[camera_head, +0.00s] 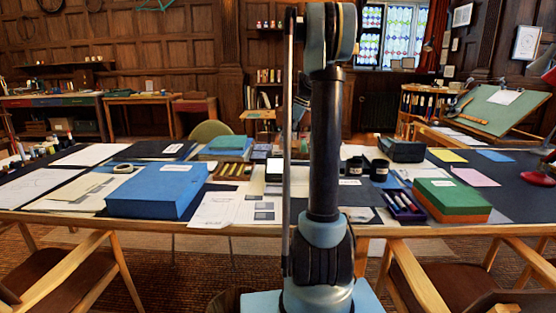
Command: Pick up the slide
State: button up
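I cannot pick out the slide for certain. A pale sheet with dark grey squares (264,215) lies near the table's front edge, left of my arm. A small box-like thing with a white face and dark lower part (274,168) stands behind it. I cannot tell whether either is the slide. My arm rises upright in front of the table and hides a strip of its middle. My gripper cannot be made out; the arm's far end is hidden or outside the picture.
The long table (250,228) holds a large blue box (158,190), a green and orange box (453,200), a purple tray of tubes (404,207), dark cups (379,170) and papers. Wooden chairs (75,270) stand in front at both sides. A tilted green drafting board (500,110) stands at right.

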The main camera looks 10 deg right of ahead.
jog(key=shift+x, duration=3.25)
grip_shut()
jog(key=shift+r, duration=0.15)
